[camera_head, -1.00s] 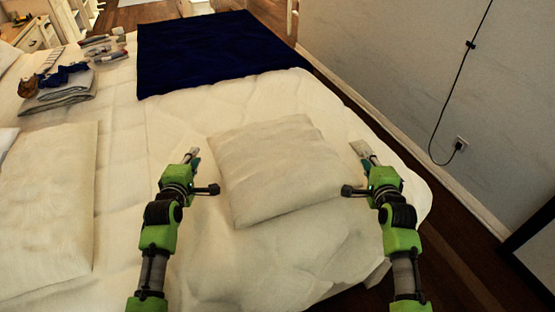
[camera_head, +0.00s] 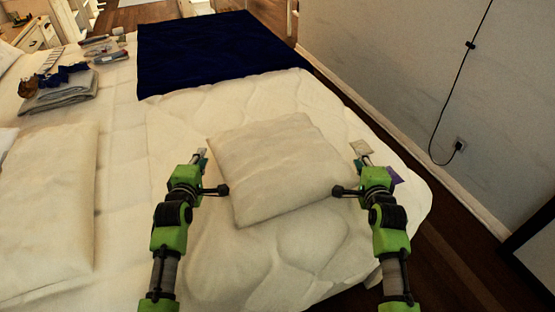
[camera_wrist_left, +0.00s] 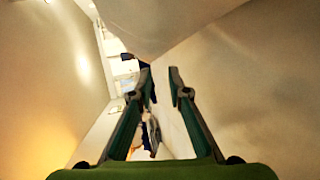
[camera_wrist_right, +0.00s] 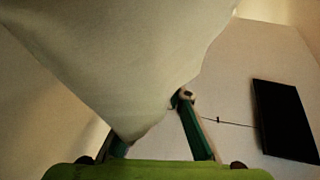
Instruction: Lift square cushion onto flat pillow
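The square cushion (camera_head: 275,168) is cream and lies on the near part of the bed. The flat pillow (camera_head: 45,205) is wide and pale and lies at the left of the bed. My left gripper (camera_head: 202,154) is beside the cushion's left edge; in the left wrist view its fingers (camera_wrist_left: 161,80) are apart with nothing between them. My right gripper (camera_head: 362,152) is beside the cushion's right edge. In the right wrist view the cushion (camera_wrist_right: 120,60) hides most of one finger; the other stands apart from it, and the gripper looks open. Contact with the cushion is unclear.
A dark blue blanket (camera_head: 210,50) covers the far part of the bed. Folded laundry (camera_head: 60,92) lies at the far left. The wall (camera_head: 430,80) is on the right, beyond a strip of floor. The quilt between pillow and cushion (camera_head: 125,190) is bare.

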